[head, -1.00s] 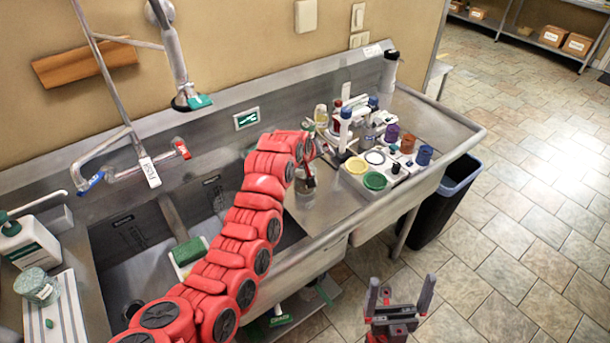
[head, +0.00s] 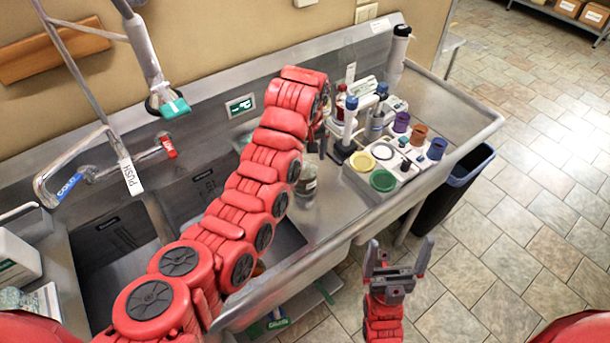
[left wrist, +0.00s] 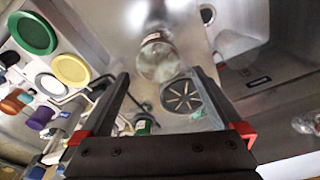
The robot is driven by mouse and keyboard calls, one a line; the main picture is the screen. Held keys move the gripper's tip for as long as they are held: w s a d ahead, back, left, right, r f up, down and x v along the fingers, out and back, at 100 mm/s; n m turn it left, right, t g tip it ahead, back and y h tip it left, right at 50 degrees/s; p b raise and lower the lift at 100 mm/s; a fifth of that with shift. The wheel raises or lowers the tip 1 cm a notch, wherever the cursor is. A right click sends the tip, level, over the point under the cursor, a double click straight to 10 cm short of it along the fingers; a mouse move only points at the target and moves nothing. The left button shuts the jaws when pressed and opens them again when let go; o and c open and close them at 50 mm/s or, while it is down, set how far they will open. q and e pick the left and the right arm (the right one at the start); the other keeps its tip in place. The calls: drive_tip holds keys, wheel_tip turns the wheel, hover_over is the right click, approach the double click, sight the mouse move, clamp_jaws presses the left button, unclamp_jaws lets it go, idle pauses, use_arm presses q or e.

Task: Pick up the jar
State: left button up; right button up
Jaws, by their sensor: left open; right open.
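A clear glass jar (head: 307,182) stands on the steel counter just right of the sink basin, below the end of my left arm. My left gripper (head: 323,142) is mostly hidden behind its own red arm in the head view. In the left wrist view its two dark fingers (left wrist: 160,82) are spread apart and empty. A clear glass jar (left wrist: 158,58) shows beyond the gap between them, not touching either finger. My right gripper (head: 398,254) is open and empty in front of the counter, above the floor.
A white rack (head: 352,184) with coloured caps and pipettes stands right of the jar. A bottle with a green label (left wrist: 143,125) shows near the left fingers. Faucet pipes (head: 105,160) rise behind the sink. A dark bin (head: 455,185) stands right of the counter.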

sight(304, 169)
use_arm(q)
drive_tip(key=f+b, duration=0.1)
drive_tip(key=f, duration=0.1)
drive_tip(key=w+f+b, duration=0.1)
drive_tip(key=f+b, duration=0.1)
drive_tip(key=f, duration=0.1)
drive_tip(key=shift+w+a+f+p, duration=0.1)
drive_tip(key=shift+f+p, duration=0.6)
drive_tip(key=shift+f, duration=0.15)
wheel_tip(304, 169, down, 4)
drive_tip(key=p, duration=0.2)
drive_tip(key=shift+w+r+p, duration=0.1)
drive_tip(key=shift+r+p, duration=0.1)
drive_tip(key=shift+p, duration=0.2)
drive_tip(key=shift+w+f, duration=0.2)
drive_tip(key=shift+f, duration=0.75)
drive_tip(key=c, duration=1.2)
drive_tip(key=shift+c, duration=0.2)
drive_tip(key=shift+r, duration=0.1)
